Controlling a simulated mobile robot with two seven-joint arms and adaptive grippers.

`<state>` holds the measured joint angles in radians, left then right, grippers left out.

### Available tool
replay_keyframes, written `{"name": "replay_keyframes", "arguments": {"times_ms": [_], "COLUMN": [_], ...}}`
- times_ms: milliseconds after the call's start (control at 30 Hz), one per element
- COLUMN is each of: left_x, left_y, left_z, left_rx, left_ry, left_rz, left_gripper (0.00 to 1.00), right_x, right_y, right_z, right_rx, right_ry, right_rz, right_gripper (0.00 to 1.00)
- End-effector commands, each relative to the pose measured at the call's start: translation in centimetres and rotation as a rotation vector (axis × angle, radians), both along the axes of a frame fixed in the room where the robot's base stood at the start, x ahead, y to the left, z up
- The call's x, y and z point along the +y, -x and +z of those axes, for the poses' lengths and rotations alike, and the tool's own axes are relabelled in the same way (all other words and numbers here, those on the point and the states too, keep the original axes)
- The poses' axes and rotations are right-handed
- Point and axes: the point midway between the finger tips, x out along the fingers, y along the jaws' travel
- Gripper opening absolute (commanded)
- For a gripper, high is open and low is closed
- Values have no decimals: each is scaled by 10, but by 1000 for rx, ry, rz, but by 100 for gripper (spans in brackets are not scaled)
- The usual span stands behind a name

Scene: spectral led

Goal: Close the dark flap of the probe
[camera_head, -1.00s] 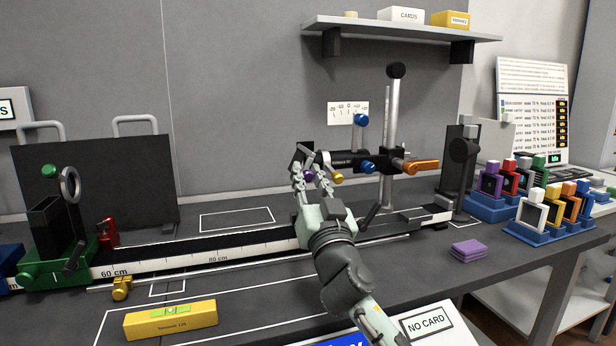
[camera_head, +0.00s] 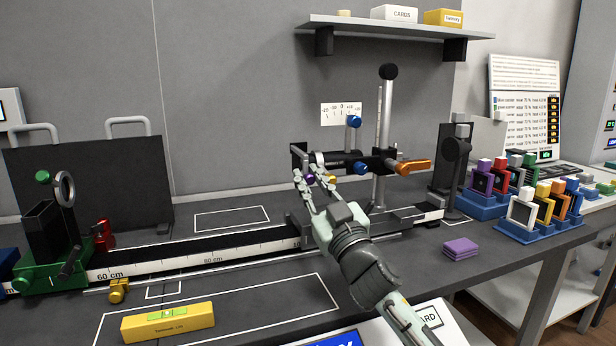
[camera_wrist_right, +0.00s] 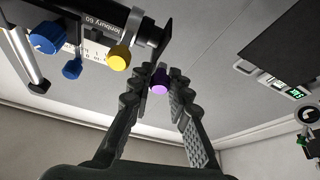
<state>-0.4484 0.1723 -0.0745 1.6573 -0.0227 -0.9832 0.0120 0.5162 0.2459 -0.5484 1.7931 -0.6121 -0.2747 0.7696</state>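The probe (camera_head: 346,157) is a black horizontal tube on an upright post, with blue, yellow and orange fittings. It also shows at the upper left of the right wrist view (camera_wrist_right: 98,17). A dark plate, seemingly the flap (camera_head: 298,153), stands at its left end; its exact angle is hard to tell. A purple knob (camera_head: 309,179) sits near it. My right gripper (camera_head: 309,171) is at this end. In the right wrist view its fingers are apart, with the purple knob (camera_wrist_right: 160,83) between or just beyond the tips; contact is unclear. My left gripper is out of view.
A rail with a scale (camera_head: 215,255) runs below the probe. A green-based holder (camera_head: 60,255) stands at left, a dark post-mounted disc (camera_head: 456,150) at right. Purple cards (camera_head: 460,247) and a yellow level (camera_head: 168,322) lie on the bench.

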Motion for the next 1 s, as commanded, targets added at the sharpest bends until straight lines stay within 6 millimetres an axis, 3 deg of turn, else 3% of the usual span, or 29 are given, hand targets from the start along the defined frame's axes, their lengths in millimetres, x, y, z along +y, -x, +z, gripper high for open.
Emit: {"name": "replay_keyframes", "arguments": {"times_ms": [167, 533, 1000], "left_x": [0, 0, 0], "left_y": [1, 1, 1], "left_z": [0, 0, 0], "left_rx": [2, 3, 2], "left_ry": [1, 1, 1], "left_rz": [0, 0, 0], "left_gripper": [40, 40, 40], "right_x": [1, -2, -35], "right_y": [1, 5, 82], "right_z": [1, -2, -36], "right_rx": [-1, 1, 2], "right_ry": [-1, -3, -2], "right_rz": [2, 1, 1], "right_gripper": [39, 39, 39]}}
